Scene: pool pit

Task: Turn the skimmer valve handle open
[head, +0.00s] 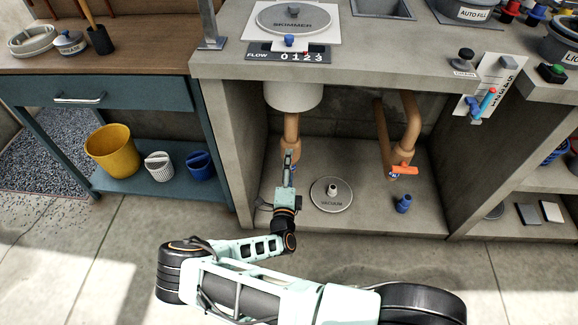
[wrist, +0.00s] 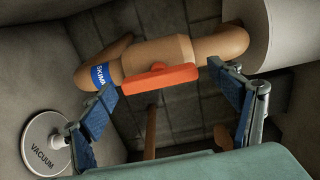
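The skimmer valve handle (wrist: 158,80) is an orange-red bar on a tan pipe (wrist: 160,53), beside a blue band lettered "SKIM" (wrist: 101,75). In the wrist view the bar lies roughly along the pipe. My gripper (wrist: 163,84) is open, with one blue-padded finger toward each end of the bar; I cannot tell whether either touches it. In the head view my gripper (head: 288,168) stands in front of the pipe (head: 291,130) below the skimmer, and this handle is hidden behind it.
Another orange-red handle (head: 405,169) sits on the pipe to the right. A round vacuum plate (head: 331,194) and a blue fitting (head: 403,204) are on the bay floor. The concrete counter (head: 360,72) overhangs, with side walls left and right.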

